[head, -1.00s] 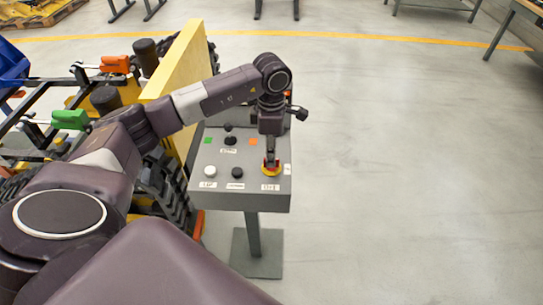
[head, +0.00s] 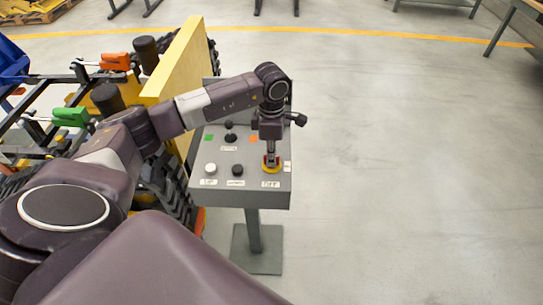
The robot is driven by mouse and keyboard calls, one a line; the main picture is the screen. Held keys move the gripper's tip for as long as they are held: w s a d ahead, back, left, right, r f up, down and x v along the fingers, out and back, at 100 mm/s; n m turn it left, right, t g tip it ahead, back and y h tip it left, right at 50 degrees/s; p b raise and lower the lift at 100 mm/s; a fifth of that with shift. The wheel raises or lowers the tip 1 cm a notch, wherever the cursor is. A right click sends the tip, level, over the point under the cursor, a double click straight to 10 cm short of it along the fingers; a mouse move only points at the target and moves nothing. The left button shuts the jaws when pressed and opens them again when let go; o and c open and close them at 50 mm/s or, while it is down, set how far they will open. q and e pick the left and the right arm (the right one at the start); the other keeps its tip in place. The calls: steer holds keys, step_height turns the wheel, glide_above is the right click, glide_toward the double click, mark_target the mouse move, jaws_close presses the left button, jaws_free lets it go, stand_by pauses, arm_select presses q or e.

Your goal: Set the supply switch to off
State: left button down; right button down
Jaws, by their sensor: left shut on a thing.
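The supply switch (head: 266,166) is a red knob on a yellow base at the right front of a grey control box. My left gripper (head: 271,157) comes down on it from above and is shut on its red handle. The fingers hide part of the handle, so I cannot tell its exact angle. My right gripper is not in view.
The box (head: 205,191) stands on a grey post (head: 254,230). A white button (head: 211,169), a black button (head: 237,170) and black knobs sit left of the switch. A yellow panel (head: 178,62) and a tracked carrier stand close on the left. The floor at right is clear.

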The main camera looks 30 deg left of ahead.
arm_select(q)
steer(key=n+b, duration=0.2)
steer(key=n, duration=0.2)
steer(key=n+b, duration=0.2)
steer(key=n, duration=0.3)
steer(key=shift+n, duration=0.4)
steer(key=n+b, duration=0.1)
steer(key=n, duration=0.2)
steer(key=shift+n, duration=0.3)
steer(key=shift+w+r+n+b, duration=0.1)
steer(key=shift+n+b, duration=0.4)
steer(key=shift+n, duration=1.6)
steer(key=c, duration=2)
jaws_free()
steer(key=shift+c, duration=0.2)
